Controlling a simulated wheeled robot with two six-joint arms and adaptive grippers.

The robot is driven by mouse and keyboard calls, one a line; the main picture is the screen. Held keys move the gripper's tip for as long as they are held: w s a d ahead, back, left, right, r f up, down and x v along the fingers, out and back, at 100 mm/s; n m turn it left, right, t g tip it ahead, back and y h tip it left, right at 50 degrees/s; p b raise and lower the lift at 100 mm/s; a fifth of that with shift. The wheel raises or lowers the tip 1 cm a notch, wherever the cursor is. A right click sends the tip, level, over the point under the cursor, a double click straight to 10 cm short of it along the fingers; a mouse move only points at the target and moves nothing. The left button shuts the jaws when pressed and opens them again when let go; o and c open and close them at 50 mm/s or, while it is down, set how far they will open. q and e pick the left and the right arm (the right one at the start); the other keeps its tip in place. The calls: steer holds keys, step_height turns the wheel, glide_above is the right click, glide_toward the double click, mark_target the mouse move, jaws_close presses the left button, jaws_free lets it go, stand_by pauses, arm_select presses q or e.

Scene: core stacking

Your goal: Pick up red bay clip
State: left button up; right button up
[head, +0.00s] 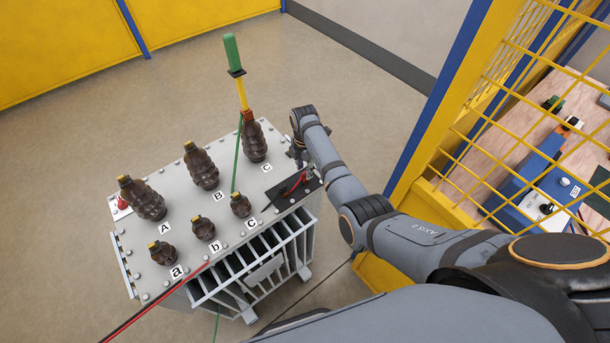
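A small red clip (295,186) lies on a black plate (309,184) at the right edge of the grey transformer top (222,228). I take it for the red bay clip; it is too small to see its jaws. My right gripper (297,155) is over the right edge of the transformer top, a little beyond the plate. Its fingers are dark and partly hidden by my own wrist, so I cannot tell whether they are open or shut, or whether they touch anything. My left gripper is not in view.
Several brown bushings, such as the one at A (147,198), stand on the top. A green-handled yellow stick (238,75) rises from bushing C (253,142). A red cable (155,301) crosses the front left. A yellow mesh fence (500,110) and workbench (520,150) stand right.

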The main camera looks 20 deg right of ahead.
steer(key=shift+f, duration=0.85)
jaws_close()
steer(key=shift+r, duration=0.1)
